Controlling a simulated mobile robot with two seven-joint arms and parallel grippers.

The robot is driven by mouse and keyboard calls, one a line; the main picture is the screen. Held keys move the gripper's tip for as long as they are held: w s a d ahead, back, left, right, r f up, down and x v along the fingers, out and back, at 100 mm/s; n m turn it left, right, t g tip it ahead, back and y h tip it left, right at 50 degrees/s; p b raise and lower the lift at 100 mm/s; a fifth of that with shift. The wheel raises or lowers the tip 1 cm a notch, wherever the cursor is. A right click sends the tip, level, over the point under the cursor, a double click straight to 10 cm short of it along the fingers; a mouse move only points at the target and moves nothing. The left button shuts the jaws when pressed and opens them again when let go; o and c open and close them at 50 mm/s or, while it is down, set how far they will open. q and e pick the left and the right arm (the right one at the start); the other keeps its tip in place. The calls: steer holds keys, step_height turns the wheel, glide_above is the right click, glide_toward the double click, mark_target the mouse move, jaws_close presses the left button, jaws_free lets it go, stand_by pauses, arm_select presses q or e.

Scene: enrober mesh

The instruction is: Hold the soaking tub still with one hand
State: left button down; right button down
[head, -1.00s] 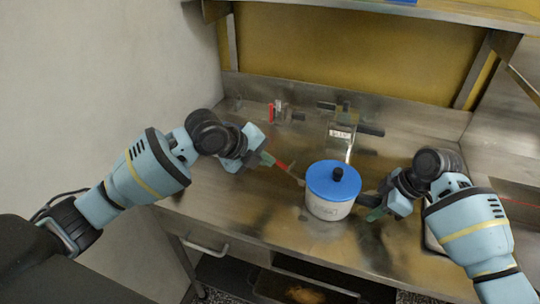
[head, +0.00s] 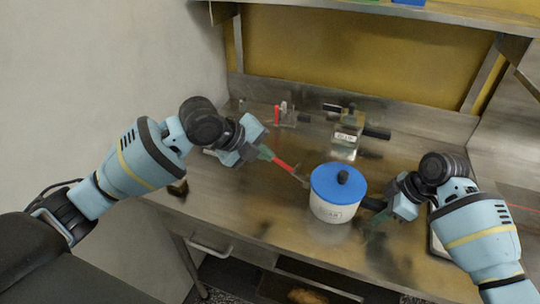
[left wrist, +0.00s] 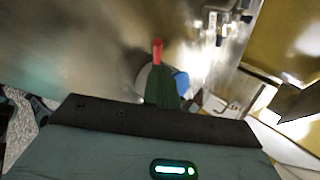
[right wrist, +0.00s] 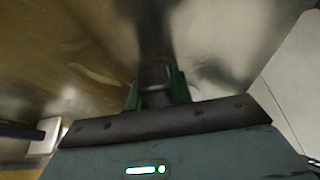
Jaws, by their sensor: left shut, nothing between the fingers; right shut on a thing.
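The soaking tub (head: 333,211) is a white round pot with a blue lid (head: 336,182) and black knob, upright on the steel bench. A dark handle sticks out from its right side. My right gripper (head: 386,207) is shut on this handle; the right wrist view shows a dark bar (right wrist: 152,40) running out from between its fingers. My left gripper (head: 265,153) is shut and empty, up and left of the tub. A red-handled tool (head: 283,163) lies in line between its fingertips and the tub; I cannot tell whether they touch.
A clear labelled container (head: 345,140) stands behind the tub. A small red-and-grey fixture (head: 285,114) is at the back left. A drawer handle (head: 211,246) is below the bench's front edge. The bench in front of the tub is clear.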

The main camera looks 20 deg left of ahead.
arm_select(q)
steer(key=v, duration=0.9)
steer(key=shift+s+a+r, duration=0.2)
steer(key=shift+r, duration=0.05)
arm_select(e)
steer(key=c, duration=1.2)
jaws_free()
steer(key=shift+o, duration=0.2)
steer(key=v, duration=1.2)
arm_select(q)
steer(key=shift+f, duration=0.1)
